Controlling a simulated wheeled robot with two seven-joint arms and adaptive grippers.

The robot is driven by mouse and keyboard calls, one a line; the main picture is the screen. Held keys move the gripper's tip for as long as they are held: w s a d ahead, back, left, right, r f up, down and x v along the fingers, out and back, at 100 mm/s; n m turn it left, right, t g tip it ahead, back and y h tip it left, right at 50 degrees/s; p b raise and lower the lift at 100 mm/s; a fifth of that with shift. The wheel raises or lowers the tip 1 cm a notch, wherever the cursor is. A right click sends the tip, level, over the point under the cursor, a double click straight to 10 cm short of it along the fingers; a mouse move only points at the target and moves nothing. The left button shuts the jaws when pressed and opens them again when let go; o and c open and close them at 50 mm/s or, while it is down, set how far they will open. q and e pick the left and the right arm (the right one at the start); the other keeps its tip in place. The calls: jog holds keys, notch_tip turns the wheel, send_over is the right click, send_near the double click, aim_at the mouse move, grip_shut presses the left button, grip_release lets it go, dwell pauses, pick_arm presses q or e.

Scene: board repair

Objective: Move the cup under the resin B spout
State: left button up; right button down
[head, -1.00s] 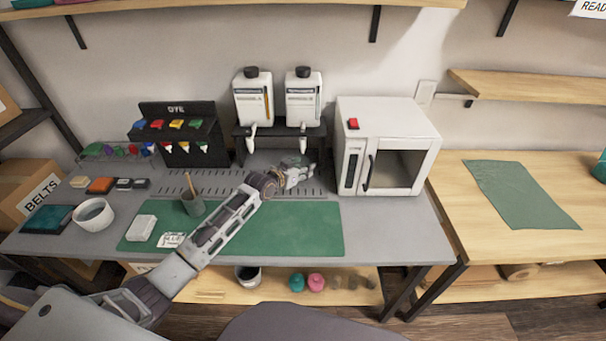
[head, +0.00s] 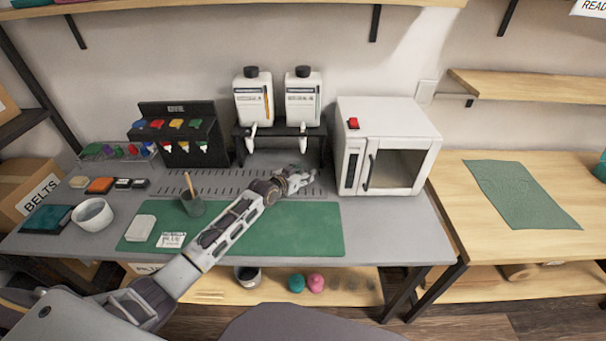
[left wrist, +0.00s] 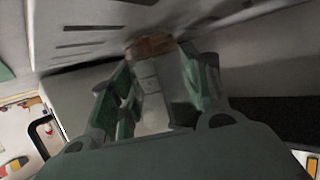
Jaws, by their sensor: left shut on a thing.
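Two white resin bottles stand on a black rack at the back of the bench. The right bottle (head: 303,98) has a pale spout (head: 303,130) hanging below the rack. My left gripper (head: 303,180) is below and slightly in front of this spout, low over the perforated metal strip. In the left wrist view my left gripper (left wrist: 158,95) is shut on a pale, see-through cup (left wrist: 150,88) between its green fingers. The cup is mostly hidden by the gripper in the head view. My right gripper is not in view.
The left bottle (head: 252,98) stands beside the right one. A white oven (head: 390,150) stands close to the right of my gripper. The green mat (head: 290,230) has clear space at its right. A dark stick-holding pot (head: 193,206) stands left of my arm.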

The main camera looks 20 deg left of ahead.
pick_arm(q)
jog(key=shift+f, duration=0.1)
jog(key=o, duration=1)
jog(key=shift+s, duration=0.1)
